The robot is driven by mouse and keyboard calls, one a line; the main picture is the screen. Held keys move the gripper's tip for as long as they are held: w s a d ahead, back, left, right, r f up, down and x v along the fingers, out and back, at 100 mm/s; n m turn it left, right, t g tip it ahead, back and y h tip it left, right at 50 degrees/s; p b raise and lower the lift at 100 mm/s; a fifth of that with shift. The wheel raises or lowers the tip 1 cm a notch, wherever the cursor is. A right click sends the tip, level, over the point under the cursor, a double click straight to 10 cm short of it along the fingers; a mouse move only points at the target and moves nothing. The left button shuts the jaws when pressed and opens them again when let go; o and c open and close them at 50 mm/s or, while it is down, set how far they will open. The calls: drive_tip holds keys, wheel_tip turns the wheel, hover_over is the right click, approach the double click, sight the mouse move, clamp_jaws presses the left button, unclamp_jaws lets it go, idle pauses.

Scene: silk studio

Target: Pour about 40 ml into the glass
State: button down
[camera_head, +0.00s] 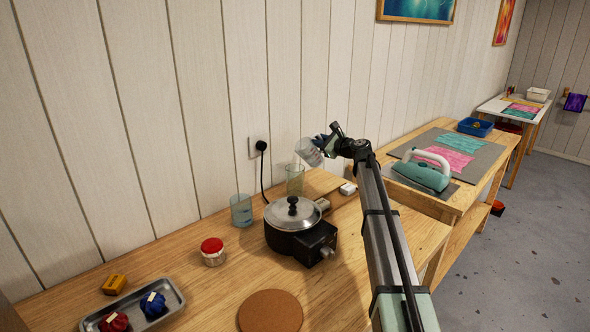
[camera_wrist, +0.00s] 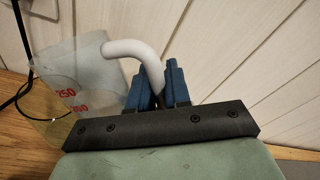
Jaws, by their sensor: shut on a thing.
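My gripper (camera_head: 325,142) is shut on the white handle (camera_wrist: 140,52) of a clear measuring jug (camera_head: 309,153). The blue fingers (camera_wrist: 158,88) clasp the handle in the wrist view, where the jug (camera_wrist: 82,75) shows red numbers. The jug is tilted, its mouth toward the lower left in the head view. A clear greenish glass (camera_head: 294,181) stands on the table just below the jug. Another clear glass (camera_head: 241,211), with a bluish tint low down, stands further left by the wall. I cannot make out a stream, or how much liquid is in the jug or the greenish glass.
A lidded pot on a hotplate (camera_head: 292,216) stands right in front of the glasses. A red-lidded jar (camera_head: 213,251), a metal tray (camera_head: 130,310), a yellow block (camera_head: 114,284) and a cork mat (camera_head: 270,312) lie nearer. A black cord runs down from the wall socket (camera_head: 259,147).

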sight(319, 135)
drive_tip(key=shift+s+a+r+n, duration=0.25)
drive_tip(key=shift+a+r+n, duration=0.1)
drive_tip(key=shift+r, duration=0.15)
drive_tip(key=shift+s+a+n+h, duration=0.15)
drive_tip(key=shift+a+n+h, duration=0.1)
drive_tip(key=shift+n, duration=0.35)
drive_tip(key=shift+s+a+n+h, duration=0.1)
drive_tip(key=shift+a+n+h, duration=0.15)
drive_tip(key=shift+n, duration=0.3)
drive_tip(key=shift+s+a+r+n, duration=0.2)
drive_tip(key=shift+a+r+n, duration=0.1)
drive_tip(key=shift+r+n, duration=0.4)
drive_tip(key=shift+r, duration=0.1)
drive_tip(key=shift+s+a+n+h, duration=0.35)
drive_tip(key=shift+a+n+h, duration=0.15)
drive_tip(key=shift+n, duration=0.3)
drive_tip(key=shift+w+d, duration=0.25)
drive_tip(key=shift+d, duration=0.4)
drive_tip(key=shift+w+d+r, duration=0.1)
drive_tip(key=shift+w+d, duration=0.05)
drive_tip(key=shift+r+n+t, duration=0.3)
drive_tip(key=shift+r+n, duration=0.05)
drive_tip(key=shift+n, duration=0.35)
